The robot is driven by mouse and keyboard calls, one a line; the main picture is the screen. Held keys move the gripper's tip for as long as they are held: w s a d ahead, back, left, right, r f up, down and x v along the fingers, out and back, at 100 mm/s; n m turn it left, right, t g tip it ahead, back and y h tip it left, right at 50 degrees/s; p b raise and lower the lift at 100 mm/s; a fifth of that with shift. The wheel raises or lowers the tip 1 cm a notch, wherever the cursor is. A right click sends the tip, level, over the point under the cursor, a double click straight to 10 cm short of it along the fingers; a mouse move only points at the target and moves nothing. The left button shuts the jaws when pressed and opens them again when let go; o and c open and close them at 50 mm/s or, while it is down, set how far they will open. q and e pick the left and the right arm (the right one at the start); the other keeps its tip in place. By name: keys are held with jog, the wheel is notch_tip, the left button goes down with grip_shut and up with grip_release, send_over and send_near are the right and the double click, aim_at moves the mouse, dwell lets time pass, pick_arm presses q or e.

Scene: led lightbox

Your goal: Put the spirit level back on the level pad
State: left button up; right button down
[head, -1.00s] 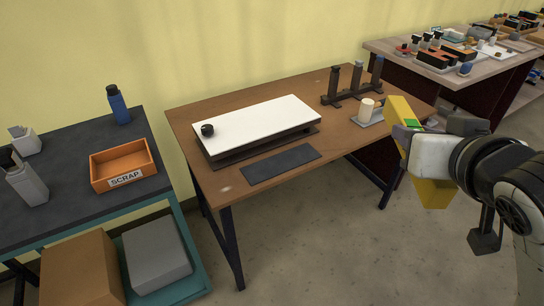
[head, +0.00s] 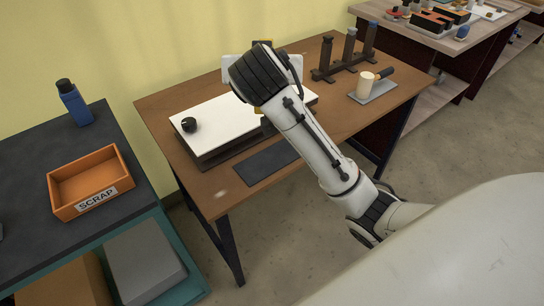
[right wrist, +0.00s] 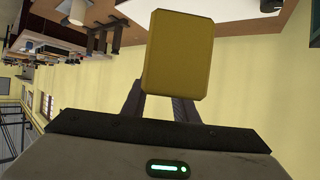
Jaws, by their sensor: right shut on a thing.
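The spirit level is a long yellow bar. My right gripper (right wrist: 164,103) is shut on it, and its yellow end (right wrist: 173,55) fills the middle of the right wrist view. In the head view my right arm reaches over the white-topped lightbox (head: 215,118). The wrist hides most of the level and the fingers; a little yellow shows below the wrist. The level appears to be above the lightbox, but its exact height is unclear. A dark grey flat mat, apparently the level pad (head: 262,163), lies bare at the table's front edge, partly behind my forearm. My left gripper is not in view.
A black knob (head: 189,125) sits on the lightbox's left corner. A rack with upright tools (head: 347,62) and a pale cup on a grey tray (head: 366,84) stand to the right. An orange scrap bin (head: 92,180) and blue bottle (head: 75,102) are on the left bench.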

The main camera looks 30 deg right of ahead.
jog(key=w+d+f+m+g+h+b, duration=0.1)
jog(key=d+f+m+g+h+b, duration=0.3)
jog(key=f, duration=0.9)
jog(key=m+g, duration=0.1)
jog(key=m, duration=0.1)
send_over(280, 154)
notch_tip(280, 154, down, 9)
jog(key=shift+r+p, duration=0.1)
jog(key=shift+p, duration=0.2)
notch_tip(280, 154, down, 5)
jog(key=shift+d+r, duration=0.1)
jog(key=shift+r, duration=0.05)
jog(key=shift+f, duration=0.2)
jog(key=c, duration=1.4)
grip_release()
